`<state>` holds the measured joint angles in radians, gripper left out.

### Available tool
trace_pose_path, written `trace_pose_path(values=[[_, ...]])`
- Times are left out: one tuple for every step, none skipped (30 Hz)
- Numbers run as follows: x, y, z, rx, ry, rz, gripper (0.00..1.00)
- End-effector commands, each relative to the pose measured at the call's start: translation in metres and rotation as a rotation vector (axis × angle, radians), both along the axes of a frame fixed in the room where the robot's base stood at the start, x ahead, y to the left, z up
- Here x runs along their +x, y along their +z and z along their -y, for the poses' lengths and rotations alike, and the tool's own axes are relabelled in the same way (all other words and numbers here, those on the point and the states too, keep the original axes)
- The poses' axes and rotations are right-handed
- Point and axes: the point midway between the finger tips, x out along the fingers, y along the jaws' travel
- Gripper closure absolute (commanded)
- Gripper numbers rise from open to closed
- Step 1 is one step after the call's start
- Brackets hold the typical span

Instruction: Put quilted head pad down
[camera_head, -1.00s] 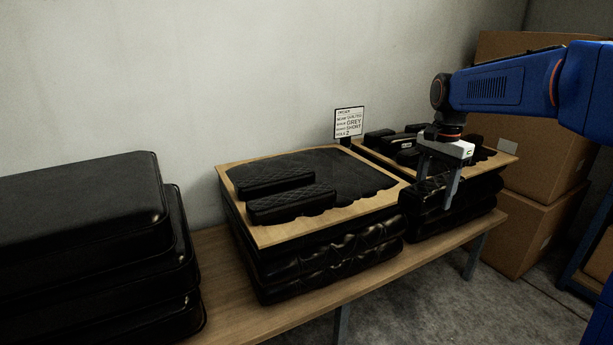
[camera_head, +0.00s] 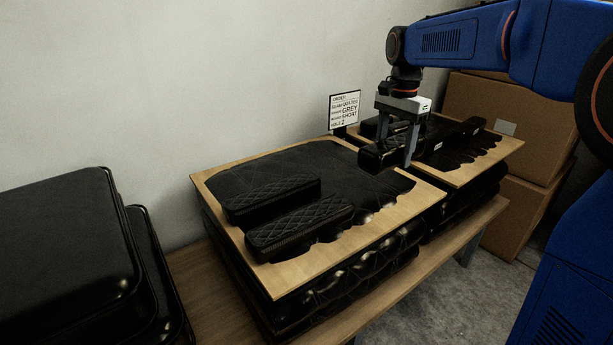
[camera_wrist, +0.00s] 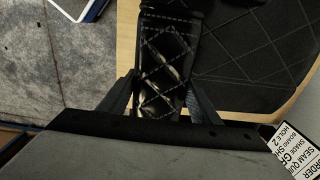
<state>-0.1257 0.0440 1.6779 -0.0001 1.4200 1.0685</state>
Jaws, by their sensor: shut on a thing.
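My gripper (camera_head: 393,140) is shut on a black quilted head pad (camera_head: 376,157), one finger on each side of it. The pad and its diamond stitching also show between the fingers in the wrist view (camera_wrist: 163,70). The held pad is at the far right corner of the nearer wooden board (camera_head: 412,208), by the gap to the farther board (camera_head: 507,148). I cannot tell whether it touches anything below. Two more quilted pads, the rear one (camera_head: 272,196) and the front one (camera_head: 300,226), lie side by side on the nearer board, over a black quilted sheet (camera_head: 345,183).
An order card (camera_head: 344,109) reading quilted, grey, short, hole 2 stands behind the boards. More black pads (camera_head: 455,137) lie on the farther board. Cardboard boxes (camera_head: 530,215) stand right. The nearer board's front right is clear.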

Motion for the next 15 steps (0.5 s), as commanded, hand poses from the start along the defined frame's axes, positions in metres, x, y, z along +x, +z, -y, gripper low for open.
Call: trace_pose_path(values=[[0.000, 0.000, 0.000, 0.001, 0.000, 0.001, 0.72], [0.000, 0.000, 0.000, 0.001, 0.000, 0.001, 0.72], [0.000, 0.000, 0.000, 0.000, 0.000, 0.000, 0.72], [0.000, -0.001, 0.000, 0.000, 0.000, 0.000, 0.72], [0.000, -0.004, 0.000, 0.000, 0.000, 0.000, 0.72], [0.000, -0.008, 0.000, -0.001, 0.000, -0.001, 0.72], [0.000, -0.012, 0.000, 0.000, 0.000, -0.001, 0.72], [0.000, -0.017, 0.000, 0.000, 0.000, -0.002, 0.72], [-0.001, -0.024, 0.000, 0.000, 0.000, -0.002, 0.72], [-0.001, -0.030, 0.000, 0.000, 0.000, -0.002, 0.72], [0.000, -0.035, 0.000, 0.000, 0.000, -0.002, 0.72], [0.000, -0.042, 0.000, 0.000, 0.000, -0.002, 0.72], [0.000, -0.046, 0.000, 0.000, 0.000, -0.002, 0.72], [0.000, -0.050, 0.000, 0.000, 0.000, -0.002, 0.72], [0.000, -0.055, 0.000, 0.000, 0.000, -0.001, 0.72]])
